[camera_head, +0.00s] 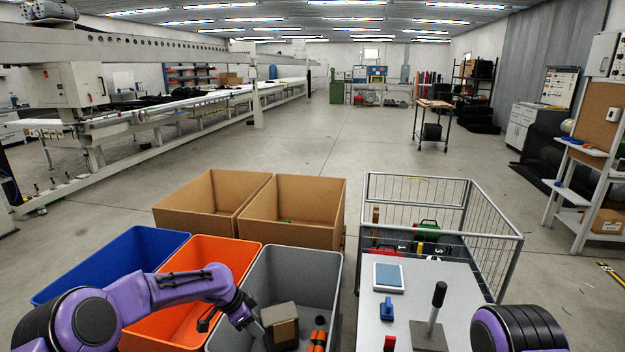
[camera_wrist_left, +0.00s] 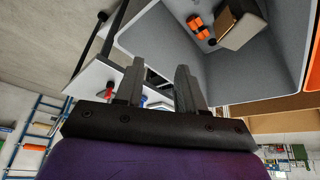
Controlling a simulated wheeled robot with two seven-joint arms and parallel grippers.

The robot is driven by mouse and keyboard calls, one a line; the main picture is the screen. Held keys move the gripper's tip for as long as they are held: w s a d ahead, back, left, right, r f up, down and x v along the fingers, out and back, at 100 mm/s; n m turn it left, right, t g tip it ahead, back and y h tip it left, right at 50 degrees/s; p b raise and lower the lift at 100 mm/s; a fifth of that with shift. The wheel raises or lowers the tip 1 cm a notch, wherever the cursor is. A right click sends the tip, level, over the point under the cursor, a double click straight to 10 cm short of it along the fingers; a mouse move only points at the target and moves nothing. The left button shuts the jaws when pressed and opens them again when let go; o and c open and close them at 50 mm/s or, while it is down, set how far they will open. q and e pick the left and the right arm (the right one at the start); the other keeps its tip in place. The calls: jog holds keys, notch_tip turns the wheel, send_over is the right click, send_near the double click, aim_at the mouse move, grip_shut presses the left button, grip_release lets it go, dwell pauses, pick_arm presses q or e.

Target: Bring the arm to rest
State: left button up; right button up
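My left arm (camera_head: 175,295) is purple and reaches in from the left over the blue and orange bins. My left gripper (camera_head: 258,328) is at the left side of the grey bin, beside a brown box. In the left wrist view the gripper's two dark fingers (camera_wrist_left: 156,88) stand apart, with nothing held between them. My right arm (camera_head: 515,330) shows only as a purple and black part at the lower right. Its gripper is out of view.
The grey bin (camera_head: 338,285) holds the brown box (camera_head: 281,325) and orange parts (camera_head: 318,340). The orange bin (camera_head: 240,250), blue bin (camera_head: 130,250) and cardboard boxes (camera_head: 300,205) stand close by. A wire cage (camera_head: 510,270) and a grey table (camera_head: 455,290) with tools are to the right.

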pick_arm(q)
jog(key=s+d+f+n+t+y+b, duration=0.15)
jog(key=s+f+n+t, duration=0.35)
jog(key=f+n, duration=0.7)
jog(key=s+a+f+n+g+y+b, duration=0.15)
jog(key=s+a+f+n+b, duration=0.3)
jog(key=s+f, duration=0.65)
jog(key=s+a+f+n+y+b, duration=0.1)
jog(key=s+a+f+b, duration=0.1)
jog(key=s, duration=0.7)
jog(key=s+a+f+n+g+y+b, duration=0.1)
jog(key=s+a+f+y+b, duration=0.1)
jog(key=s+a+b, duration=0.3)
jog(key=s+a+f+n+g+y+b, duration=0.1)
jog(key=s+a+f+y+b, duration=0.1)
jog(key=s, duration=1.2)
jog(key=shift+a+f+b, duration=0.45)
jog(key=shift+a+b, duration=0.35)
jog(key=shift+a, duration=0.3)
pick_arm(e)
notch_tip(320, 180, down, 17)
jog(key=shift+w, duration=0.3)
pick_arm(q)
jog(key=shift+g, duration=0.25)
pick_arm(e)
jog(key=shift+r, duration=0.1)
